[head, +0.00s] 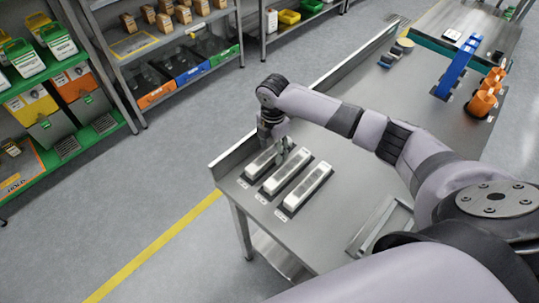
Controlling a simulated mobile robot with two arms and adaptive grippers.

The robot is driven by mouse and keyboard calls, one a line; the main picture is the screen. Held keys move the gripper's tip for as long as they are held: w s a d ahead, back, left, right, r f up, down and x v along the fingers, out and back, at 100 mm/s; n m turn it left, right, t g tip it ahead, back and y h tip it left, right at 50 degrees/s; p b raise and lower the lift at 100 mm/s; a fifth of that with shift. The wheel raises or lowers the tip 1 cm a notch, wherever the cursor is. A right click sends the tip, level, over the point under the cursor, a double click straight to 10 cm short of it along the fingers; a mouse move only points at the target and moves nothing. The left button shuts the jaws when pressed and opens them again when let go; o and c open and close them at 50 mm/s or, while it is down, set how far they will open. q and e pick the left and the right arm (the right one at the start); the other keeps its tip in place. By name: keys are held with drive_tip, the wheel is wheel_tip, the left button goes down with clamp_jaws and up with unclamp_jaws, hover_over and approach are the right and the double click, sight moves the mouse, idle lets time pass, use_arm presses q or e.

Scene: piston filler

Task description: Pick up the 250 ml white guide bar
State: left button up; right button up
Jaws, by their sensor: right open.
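Three white guide bars lie side by side in dark holders at the near left end of the steel table: the left bar (257,168), the middle bar (285,175) and the right bar (307,187). Small labels lie in front of them, too small to read, so I cannot tell which bar is the 250 ml one. My right gripper (282,153) points down, open, over the far ends of the left and middle bars. It hides part of the left bar's far end. I cannot tell whether it touches a bar. My left gripper is out of view.
The steel table (340,160) has a raised back edge. A metal tray or frame (380,228) lies at its front edge. A blue stand (458,66) and orange parts (485,95) stand farther along. Shelves with bins (188,70) are across the aisle.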

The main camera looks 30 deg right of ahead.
clamp_jaws()
idle(0.6)
